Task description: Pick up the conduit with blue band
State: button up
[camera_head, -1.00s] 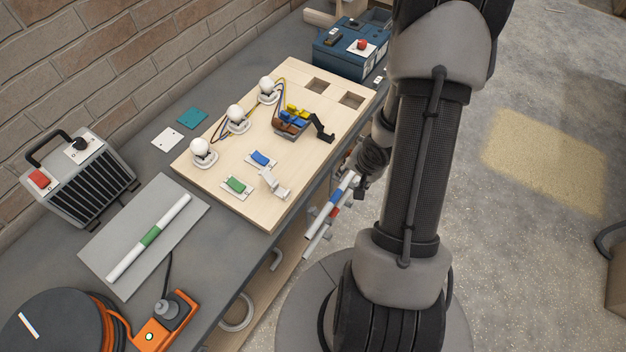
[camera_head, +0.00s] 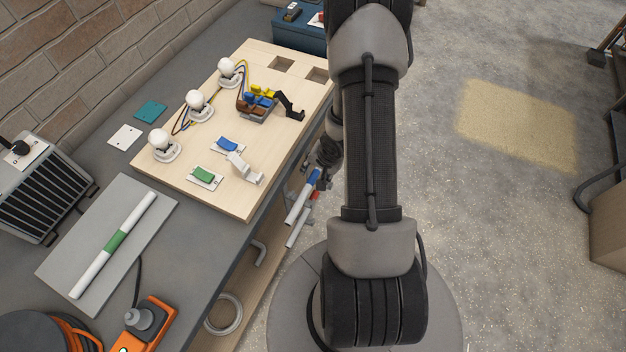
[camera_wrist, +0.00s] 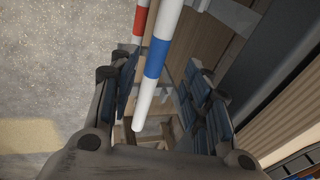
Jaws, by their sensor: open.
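The white conduit with a blue band (camera_wrist: 157,62) runs between the two open fingers of my gripper (camera_wrist: 158,100) in the wrist view. Its near end lies between the fingers, and I see a gap on both sides. In the head view the same blue-banded conduit (camera_head: 297,204) sticks out beside the bench's front side, below the board. My gripper (camera_head: 322,172) is at its upper end there, partly hidden by my arm. A second conduit with a red band (camera_wrist: 139,22) lies just left of it in the wrist view.
A wooden board (camera_head: 215,203) with bulbs and coloured clips lies on the grey bench (camera_head: 205,245). A green-banded conduit (camera_head: 115,240) lies on a grey plate (camera_head: 60,258). A lower wooden shelf (camera_head: 262,262) sits under the bench. Open floor (camera_head: 500,230) lies to the right.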

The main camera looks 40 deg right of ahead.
aim_at(314, 177)
jog(key=b+x, duration=0.3)
jog(key=x, duration=0.2)
jog(key=shift+s+d+f, duration=0.1)
jog(key=shift+s, duration=0.05)
grip_shut()
dwell(0.4)
